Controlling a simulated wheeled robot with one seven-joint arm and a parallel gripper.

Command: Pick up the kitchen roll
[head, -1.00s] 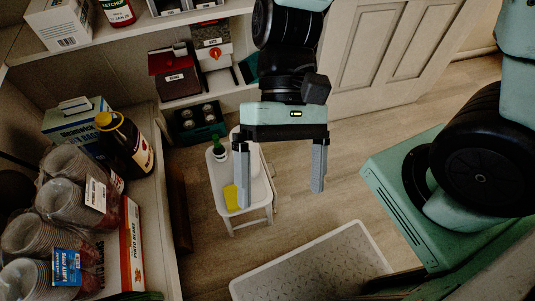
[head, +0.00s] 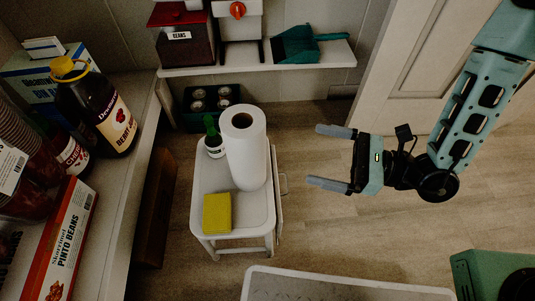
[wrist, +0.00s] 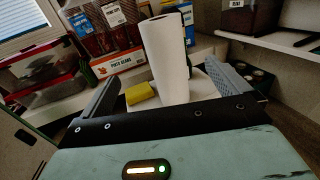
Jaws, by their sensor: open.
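The kitchen roll (head: 247,150) is a tall white paper roll standing upright on a small white stool-like table (head: 211,180). My gripper (head: 320,156) is open and empty, to the right of the roll in the head view. Its fingers point left toward the roll, with a clear gap between. In the wrist view the roll (wrist: 166,62) stands beyond and between the two open fingers (wrist: 168,85). The roll's base is partly hidden there by my gripper's body.
Left is a shelf with a dark bottle (head: 98,108) and a pinto beans box (head: 62,245). A dark crate (head: 211,105) sits behind. Floor right of the table is open.

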